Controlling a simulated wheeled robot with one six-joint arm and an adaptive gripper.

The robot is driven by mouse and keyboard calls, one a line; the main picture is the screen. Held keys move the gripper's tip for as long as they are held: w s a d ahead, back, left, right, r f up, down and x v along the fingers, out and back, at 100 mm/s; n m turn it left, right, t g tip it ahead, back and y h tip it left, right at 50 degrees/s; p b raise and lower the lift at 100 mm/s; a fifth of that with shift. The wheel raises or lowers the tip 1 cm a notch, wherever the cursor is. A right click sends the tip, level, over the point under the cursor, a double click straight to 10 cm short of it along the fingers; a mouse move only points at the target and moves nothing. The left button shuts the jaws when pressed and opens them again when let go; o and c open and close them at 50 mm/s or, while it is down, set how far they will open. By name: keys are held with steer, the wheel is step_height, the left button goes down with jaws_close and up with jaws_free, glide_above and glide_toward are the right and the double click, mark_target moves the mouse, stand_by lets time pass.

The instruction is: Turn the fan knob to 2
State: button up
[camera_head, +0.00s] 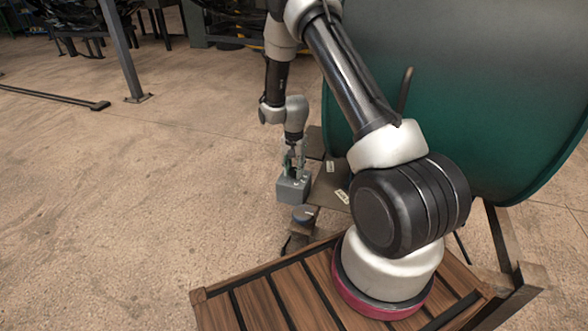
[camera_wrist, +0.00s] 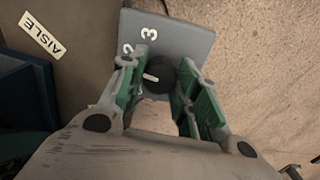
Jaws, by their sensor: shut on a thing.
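The fan knob (camera_wrist: 160,75) is round and black with a white pointer line, on the top face of a grey box (camera_wrist: 190,32). In the wrist view the line points to the left, toward the left finger. A white 3 shows above the knob, and a partly covered digit that looks like a 2 shows at upper left. My gripper (camera_wrist: 164,82) has its green-padded fingers on either side of the knob, shut on it. In the head view my gripper (camera_head: 294,166) points down onto the grey box (camera_head: 292,191); the knob is hidden there.
A large green drum (camera_head: 475,110) stands close at right, beside my arm. A slatted wooden surface (camera_head: 285,295) is below. A label reading AISLE (camera_wrist: 42,35) lies left of the box in the wrist view. Open floor (camera_head: 130,220) spreads to the left.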

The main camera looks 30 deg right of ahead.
mark_target(294, 169)
steer(key=shift+m, duration=0.9)
steer(key=o, duration=1.1)
steer(key=shift+c, duration=0.2)
steer(key=shift+r, duration=0.1)
step_height(294, 169, up, 12)
steer(key=shift+w, duration=0.1)
